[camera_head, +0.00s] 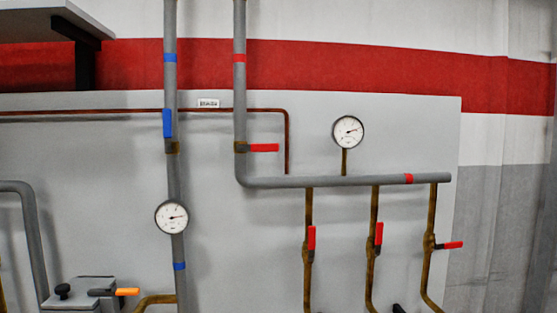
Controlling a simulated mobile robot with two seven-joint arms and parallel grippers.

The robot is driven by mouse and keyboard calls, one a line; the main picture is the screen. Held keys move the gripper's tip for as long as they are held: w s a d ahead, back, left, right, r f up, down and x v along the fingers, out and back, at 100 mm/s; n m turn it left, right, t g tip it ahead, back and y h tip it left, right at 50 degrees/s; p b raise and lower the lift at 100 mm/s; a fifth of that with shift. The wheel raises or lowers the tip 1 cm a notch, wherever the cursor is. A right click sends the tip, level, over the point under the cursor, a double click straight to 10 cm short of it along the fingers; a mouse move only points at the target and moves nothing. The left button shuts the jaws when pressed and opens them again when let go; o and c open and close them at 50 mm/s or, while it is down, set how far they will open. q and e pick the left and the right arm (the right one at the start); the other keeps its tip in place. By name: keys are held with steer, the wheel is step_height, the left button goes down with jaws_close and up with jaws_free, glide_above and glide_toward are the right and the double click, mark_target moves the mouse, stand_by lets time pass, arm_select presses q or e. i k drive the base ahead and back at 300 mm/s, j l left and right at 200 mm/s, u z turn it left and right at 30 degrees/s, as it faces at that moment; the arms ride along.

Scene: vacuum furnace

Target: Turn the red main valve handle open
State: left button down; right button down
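A red valve handle (264,147) sits on a brass valve on the thick grey vertical pipe (240,100) that has a red band. This handle points sideways to the right, across its pipe. It appears to be the main one, as it sits on the pipe feeding the horizontal manifold (340,181). Three smaller branches below also have red handles. The left one (311,237) and middle one (379,233) stand upright along their pipes; the right one (453,245) points sideways. Neither of my grippers is clearly in view, and nothing visible touches the handles.
A blue handle (167,123) stands along the left vertical pipe. Gauges hang at left (171,217) and above the manifold (348,132). An orange-tipped handle (127,292) is at lower left. A grey shelf (50,20) juts out at upper left. A small dark shape (398,308) at the bottom is unclear.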

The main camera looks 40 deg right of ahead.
mark_target(258, 148)
steer(key=z, duration=1.65)
